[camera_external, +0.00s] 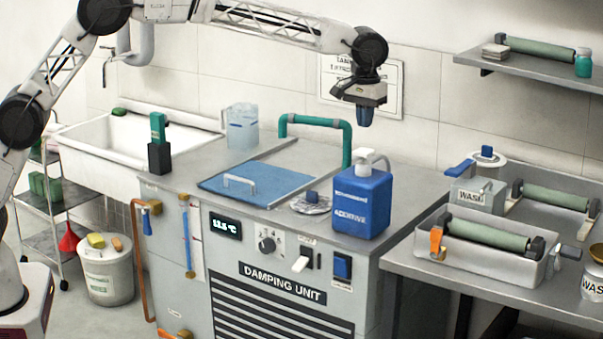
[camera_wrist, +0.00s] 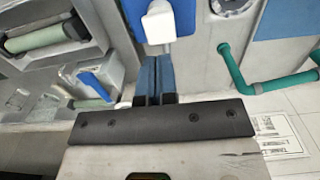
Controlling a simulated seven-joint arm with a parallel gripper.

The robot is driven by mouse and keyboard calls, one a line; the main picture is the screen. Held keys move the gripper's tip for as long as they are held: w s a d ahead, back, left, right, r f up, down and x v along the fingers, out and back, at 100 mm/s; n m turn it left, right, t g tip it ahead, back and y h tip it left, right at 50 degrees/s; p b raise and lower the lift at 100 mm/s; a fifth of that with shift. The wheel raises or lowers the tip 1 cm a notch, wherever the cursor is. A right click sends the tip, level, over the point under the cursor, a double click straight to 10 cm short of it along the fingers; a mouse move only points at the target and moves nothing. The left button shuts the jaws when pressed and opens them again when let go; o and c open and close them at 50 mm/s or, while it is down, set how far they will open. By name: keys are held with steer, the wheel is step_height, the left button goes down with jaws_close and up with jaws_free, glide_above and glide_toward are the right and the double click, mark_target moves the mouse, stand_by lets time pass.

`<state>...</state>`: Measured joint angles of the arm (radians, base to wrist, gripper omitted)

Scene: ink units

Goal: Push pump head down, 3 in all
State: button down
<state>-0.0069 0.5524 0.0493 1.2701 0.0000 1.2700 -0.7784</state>
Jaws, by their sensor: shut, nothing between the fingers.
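A blue additive bottle (camera_external: 361,205) with a white pump head (camera_external: 372,158) stands upright on the grey damping unit's top, right of the blue lid. My gripper (camera_external: 365,122) is above the pump head in the external view, with a visible gap between them in that picture. In the wrist view the closed blue fingers (camera_wrist: 153,62) point at the white pump head (camera_wrist: 158,22), with the blue bottle (camera_wrist: 184,18) partly hidden beneath it. The fingers are shut with nothing between them. Whether they touch the head cannot be told from the wrist view.
A teal pipe (camera_external: 318,121) arches behind the bottle on the left. A round metal cap with a blue knob (camera_external: 311,203) lies left of it. The right-hand bench (camera_external: 440,265) holds a roller tray and wash containers. A wall shelf (camera_external: 530,72) is at the upper right.

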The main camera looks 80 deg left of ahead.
step_height(320, 180, up, 6)
stand_by(0.8)
steer(key=shift+r, duration=0.1)
steer(key=s+r+m+t, duration=0.15)
steer(key=s+r, duration=0.25)
steer(key=s, duration=1.4)
steer(key=s+r+m, duration=0.3)
steer(key=s, duration=1.5)
steer(key=s+f+m, duration=0.1)
steer(key=s+f, duration=0.3)
steer(key=s, duration=0.8)
steer(key=s+f+m, duration=0.2)
steer(key=s+f, duration=0.3)
steer(key=s, duration=0.7)
steer(key=s+d+f+m+t, duration=0.1)
steer(key=s+f, duration=0.4)
steer(key=s, duration=0.7)
steer(key=shift+s+m, duration=0.2)
steer(key=shift+m, duration=0.15)
